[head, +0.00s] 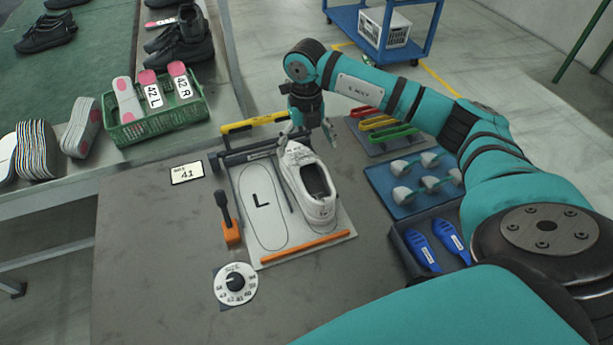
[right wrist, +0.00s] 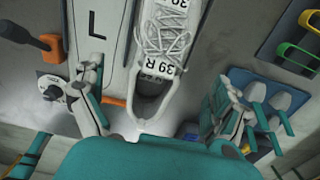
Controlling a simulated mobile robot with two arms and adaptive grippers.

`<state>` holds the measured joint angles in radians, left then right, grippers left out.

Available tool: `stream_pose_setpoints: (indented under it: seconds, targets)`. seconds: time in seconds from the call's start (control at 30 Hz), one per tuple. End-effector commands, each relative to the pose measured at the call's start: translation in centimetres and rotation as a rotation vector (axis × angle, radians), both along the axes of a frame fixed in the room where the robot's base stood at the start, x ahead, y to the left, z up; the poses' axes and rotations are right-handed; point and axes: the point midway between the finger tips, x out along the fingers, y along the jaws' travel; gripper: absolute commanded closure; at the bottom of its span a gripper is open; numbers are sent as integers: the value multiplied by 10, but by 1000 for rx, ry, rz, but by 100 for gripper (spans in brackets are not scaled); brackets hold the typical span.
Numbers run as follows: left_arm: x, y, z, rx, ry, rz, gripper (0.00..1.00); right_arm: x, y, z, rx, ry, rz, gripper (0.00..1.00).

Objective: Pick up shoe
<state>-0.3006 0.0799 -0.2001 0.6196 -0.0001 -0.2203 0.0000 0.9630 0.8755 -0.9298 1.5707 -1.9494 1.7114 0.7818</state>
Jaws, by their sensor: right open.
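A white laced shoe (head: 327,207) sits on the right half of the sizing board (head: 258,254), beside the outlined sole marked "L". In the right wrist view the shoe (right wrist: 148,104) shows "39 R" labels by its laces. My right gripper (head: 307,138) is over the far, toe end of the shoe in the head view. It is open and empty. In the right wrist view its two fingers (right wrist: 160,108) stand wide apart, with the shoe between them in the picture. I cannot tell the exact height gap. My left gripper is not in view.
A green crate (head: 160,129) with pink-tipped insoles stands at left. A size dial (head: 236,284) and an orange-based lever (head: 231,236) are near the board. Blue shoe forms (head: 436,244) and a blue tray (head: 404,208) lie at right. The table's front left is clear.

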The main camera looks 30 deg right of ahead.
Motion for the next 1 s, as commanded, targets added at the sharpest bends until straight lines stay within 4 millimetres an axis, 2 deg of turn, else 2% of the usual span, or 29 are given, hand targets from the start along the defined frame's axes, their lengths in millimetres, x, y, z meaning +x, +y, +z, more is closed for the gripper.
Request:
stream_pose_setpoints:
  seconds: [0.1,0.43,0.57,0.7,1.0]
  targets:
    - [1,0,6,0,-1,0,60,-1,1,-22,1,4,1,0]
    - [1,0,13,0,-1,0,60,-1,0,-49,-1,2,0,0]
    - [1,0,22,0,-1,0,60,-4,0,-69,1,5,1,0]
    - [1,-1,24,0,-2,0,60,-3,0,-87,1,2,0,0]
    - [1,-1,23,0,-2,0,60,-2,0,-92,1,-1,1,1]
